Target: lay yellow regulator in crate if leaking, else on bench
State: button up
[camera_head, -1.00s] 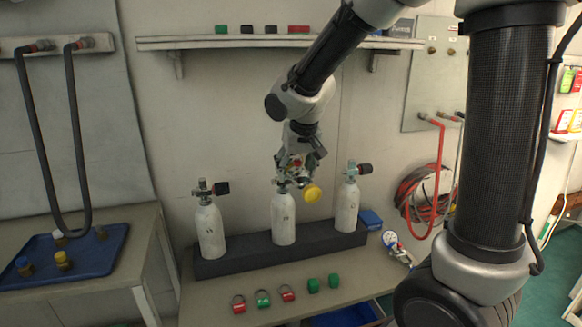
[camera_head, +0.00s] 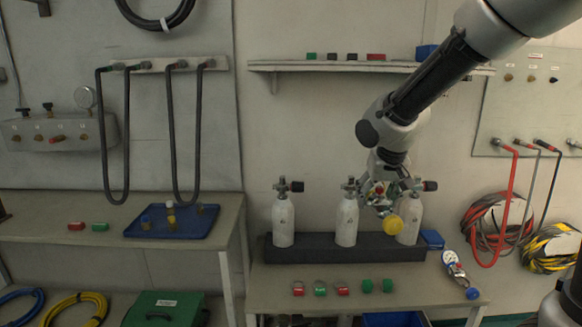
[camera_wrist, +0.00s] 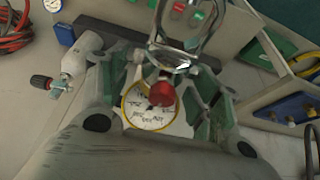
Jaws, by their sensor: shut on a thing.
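The yellow regulator (camera_head: 391,225) hangs from my gripper (camera_head: 378,195) in the head view, in front of the right-hand grey cylinder. In the wrist view its yellow-rimmed round face (camera_wrist: 135,118) with small dark lettering, a red knob (camera_wrist: 161,94) and a metal yoke (camera_wrist: 190,30) lie between my gripper's fingers. My gripper is shut on it. No leak shows; I cannot tell whether it leaks. The bench (camera_head: 262,292) below holds a dark rack of cylinders. A blue open container (camera_head: 393,319), perhaps the crate, is partly visible under the bench front.
Three grey cylinders stand in the rack (camera_head: 275,256): left (camera_head: 283,222), middle (camera_head: 346,222) and right (camera_head: 413,225). Red and green rings and caps (camera_head: 342,288) line the bench front. A gauge assembly (camera_head: 454,264) lies at its right. A blue tray (camera_head: 140,227) sits on the left table.

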jog(key=shift+s, duration=0.35)
jog(key=w+d+f, duration=0.3)
jog(key=d+f, duration=0.1)
jog(key=f, duration=0.3)
jog(key=w+d+f, duration=0.3)
jog(key=w+f, duration=0.1)
jog(key=f, duration=0.3)
jog(key=shift+d+f, duration=0.35)
jog(key=shift+a, duration=0.15)
